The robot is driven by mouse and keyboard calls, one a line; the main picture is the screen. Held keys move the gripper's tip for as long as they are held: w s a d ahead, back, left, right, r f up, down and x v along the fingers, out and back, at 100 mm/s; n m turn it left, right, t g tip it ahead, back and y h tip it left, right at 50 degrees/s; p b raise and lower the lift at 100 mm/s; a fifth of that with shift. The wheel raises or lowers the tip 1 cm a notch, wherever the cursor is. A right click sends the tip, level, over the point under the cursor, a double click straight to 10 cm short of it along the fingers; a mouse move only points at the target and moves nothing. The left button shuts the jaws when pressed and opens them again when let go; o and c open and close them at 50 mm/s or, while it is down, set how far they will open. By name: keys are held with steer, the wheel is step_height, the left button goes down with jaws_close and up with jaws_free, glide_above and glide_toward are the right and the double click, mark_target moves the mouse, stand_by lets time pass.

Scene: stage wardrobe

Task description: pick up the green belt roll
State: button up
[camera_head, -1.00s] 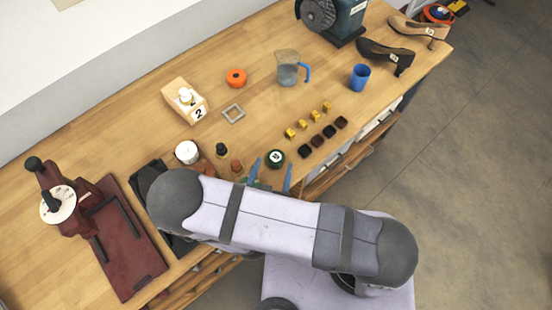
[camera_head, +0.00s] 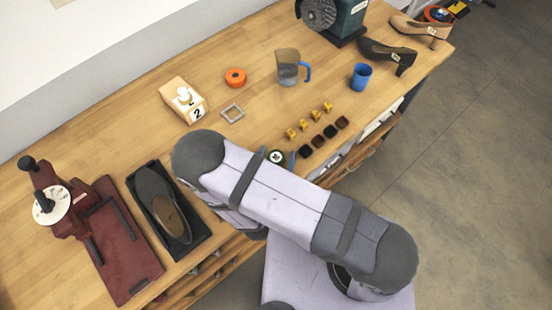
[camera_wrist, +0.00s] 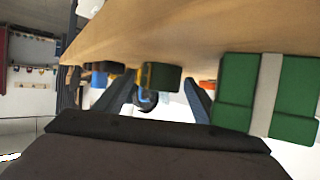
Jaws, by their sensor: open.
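My gripper (camera_head: 277,155) is open, with a blue fingertip showing on each side of the roll. My arm hides the rest of the gripper. In the wrist view the gripper's dark fingers (camera_wrist: 158,97) are spread apart. A dark block-like shape with yellow on it shows between them. A large green shape with a pale band (camera_wrist: 265,95) is close at the right; I cannot tell which of these is the roll.
Yellow pieces (camera_head: 291,134) and dark pieces (camera_head: 305,151) stand in rows right of the roll. A square frame (camera_head: 232,113), an orange roll (camera_head: 236,77), a pitcher (camera_head: 287,67) and a blue cup (camera_head: 361,76) stand behind. A tray with a shoe (camera_head: 164,207) is left.

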mark_target(276, 156)
steer(key=shift+c, duration=0.4)
steer(key=c, duration=1.1)
step_height(276, 156, up, 10)
steer(key=p, duration=0.8)
